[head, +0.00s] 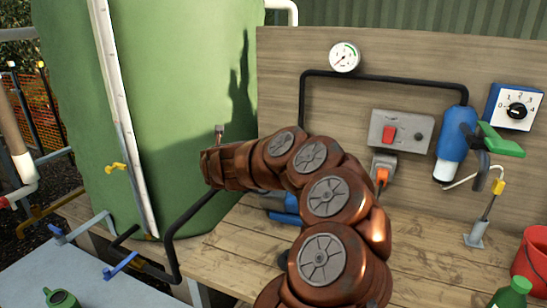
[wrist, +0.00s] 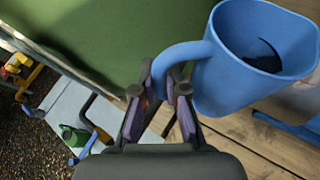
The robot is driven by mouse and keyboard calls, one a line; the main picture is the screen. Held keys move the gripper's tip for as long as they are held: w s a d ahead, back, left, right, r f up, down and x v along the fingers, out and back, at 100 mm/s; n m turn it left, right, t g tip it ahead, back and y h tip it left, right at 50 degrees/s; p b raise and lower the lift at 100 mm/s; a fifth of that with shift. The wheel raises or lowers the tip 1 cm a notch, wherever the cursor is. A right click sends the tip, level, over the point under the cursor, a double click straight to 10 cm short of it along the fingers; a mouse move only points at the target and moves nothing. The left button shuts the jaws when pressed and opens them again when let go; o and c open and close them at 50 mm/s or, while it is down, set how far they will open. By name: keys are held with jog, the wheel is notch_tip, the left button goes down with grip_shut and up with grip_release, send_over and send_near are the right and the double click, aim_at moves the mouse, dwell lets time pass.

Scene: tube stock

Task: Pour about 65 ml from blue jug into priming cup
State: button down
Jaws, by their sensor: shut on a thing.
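The blue jug (wrist: 235,85) is at the upper right of the wrist view, its open mouth facing the camera. A dark patch shows inside it; I cannot tell whether this is liquid or shadow. My gripper (wrist: 160,95) is shut on the jug's handle (wrist: 176,53), with a finger on either side. The jug appears held above the wooden bench. In the head view my arm hides the jug and most of the gripper. I cannot pick out the priming cup for sure; a pale grey part (wrist: 297,102) shows partly behind the jug.
A large green tank (head: 180,100) stands left of the wooden bench (head: 435,258). A blue body (head: 284,203) sits on the bench, partly behind my arm. The back panel carries a gauge (head: 344,57), a red switch (head: 390,134) and a dial (head: 516,110). A red bucket (head: 530,258) is at right.

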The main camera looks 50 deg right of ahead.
jog(key=shift+s+d+r+m+t+y+p, duration=0.25)
jog(key=shift+d+r+m+p, duration=0.1)
jog(key=shift+d+r+p, duration=0.15)
jog(key=shift+s+d+r+m+t+y+p, duration=0.15)
jog(key=shift+s+d+r+m+y+p, duration=0.15)
jog(key=shift+d+r+p, duration=0.2)
jog(key=shift+s+d+r+m+y+p, duration=0.35)
jog(key=shift+d+r+m+p, duration=0.1)
jog(key=shift+d+m, duration=0.15)
jog(key=shift+s+d+r+m, duration=0.15)
jog(key=shift+d+m, duration=0.1)
jog(key=shift+d, duration=0.2)
jog(key=shift+s+d+r+m+t+y+p, duration=0.25)
jog(key=shift+d+r+m+y+p, duration=0.1)
jog(key=shift+r+p, duration=0.2)
jog(key=shift+s+d+r+m+t+y+p, duration=0.15)
jog(key=shift+d+r+m+t+y+p, duration=0.15)
jog(key=shift+r+p, duration=0.25)
dwell(0.5)
jog(key=shift+s+d+r+m+t+y+p, duration=0.15)
jog(key=shift+d+r+m+p, duration=0.1)
jog(key=shift+r, duration=0.15)
jog(key=shift+s+d+r+m+t+y+p, duration=0.1)
jog(key=shift+d+r+m, duration=0.1)
jog(key=shift+r, duration=0.15)
dwell(0.8)
